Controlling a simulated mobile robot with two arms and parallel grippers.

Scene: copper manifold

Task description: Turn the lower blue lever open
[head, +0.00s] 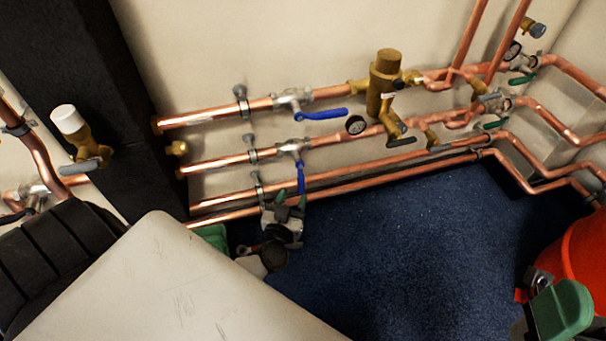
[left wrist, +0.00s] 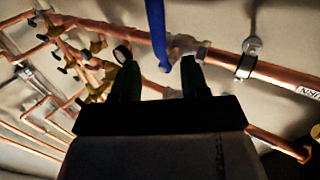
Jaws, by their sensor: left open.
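The lower blue lever (head: 301,178) sits on a silver valve (head: 295,146) on the second copper pipe and points down, across the pipe. My left gripper (head: 291,199) is open and empty at the lever's lower end. Its right finger overlaps the lever tip in the head view, so contact cannot be told. In the left wrist view a blue lever (left wrist: 156,30) shows beyond and between the two open fingers (left wrist: 160,76). The upper blue lever (head: 322,114) points right, along the top pipe.
Pipe clamps (head: 250,150) stand left of the valves. A red bucket (head: 588,255) stands at the right edge. The blue floor (head: 400,240) is clear in the middle.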

